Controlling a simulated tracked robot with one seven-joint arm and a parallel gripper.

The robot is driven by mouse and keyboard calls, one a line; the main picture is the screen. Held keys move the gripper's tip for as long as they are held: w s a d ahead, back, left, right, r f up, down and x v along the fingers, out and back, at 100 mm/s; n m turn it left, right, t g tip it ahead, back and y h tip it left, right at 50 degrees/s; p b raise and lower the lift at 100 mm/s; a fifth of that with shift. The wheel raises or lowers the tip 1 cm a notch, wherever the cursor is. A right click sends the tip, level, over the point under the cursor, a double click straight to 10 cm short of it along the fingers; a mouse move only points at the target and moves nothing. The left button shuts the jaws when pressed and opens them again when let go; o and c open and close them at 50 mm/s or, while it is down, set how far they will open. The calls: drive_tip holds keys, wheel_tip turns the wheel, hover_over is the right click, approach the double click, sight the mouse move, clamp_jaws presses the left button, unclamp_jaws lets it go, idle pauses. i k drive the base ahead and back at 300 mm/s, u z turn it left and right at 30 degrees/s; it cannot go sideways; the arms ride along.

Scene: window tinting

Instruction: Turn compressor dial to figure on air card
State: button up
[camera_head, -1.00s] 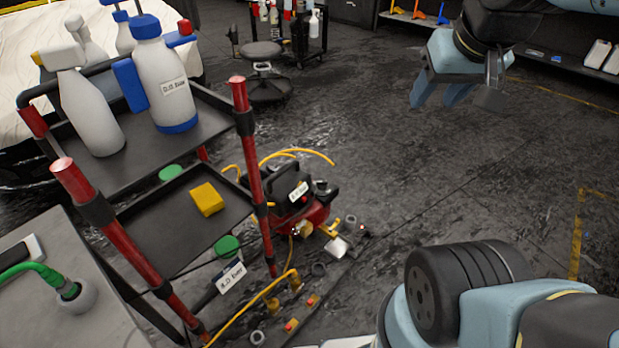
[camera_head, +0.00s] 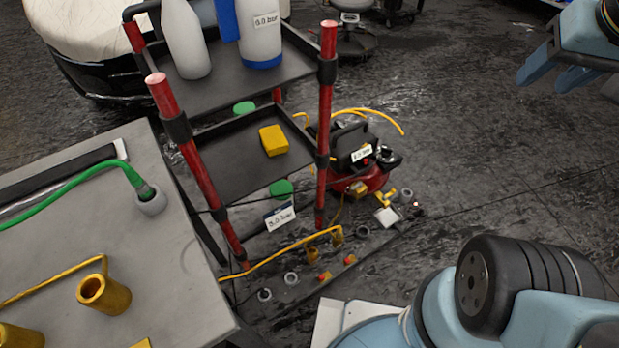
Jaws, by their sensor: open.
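The red and black compressor (camera_head: 366,178) stands on the floor behind the cart's right post, with a yellow hose looping from it. A white label (camera_head: 362,153) on its front is too small to read surely. I cannot make out the dial among its small fittings. A card with a dark top edge (camera_head: 281,217) hangs low on the cart; it seems to read "3.0 bar" or "8.0 bar". A label on the white bottle (camera_head: 266,20) seems to read "6.0 bar". My gripper (camera_head: 562,78) is open and empty at the upper right, well apart from the compressor.
The cart (camera_head: 250,170) with red posts holds bottles and a yellow block (camera_head: 273,140). A grey bench (camera_head: 170,265) with a green hose fills the lower left. A floor strip with fittings (camera_head: 330,265) lies before the compressor. Open floor (camera_head: 480,150) lies to the right.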

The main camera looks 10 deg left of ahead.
sight(386, 152)
drive_tip(key=k, duration=1.25)
drive_tip(key=z, duration=0.45)
drive_tip(key=i, duration=1.7)
drive_tip(key=u, duration=0.45)
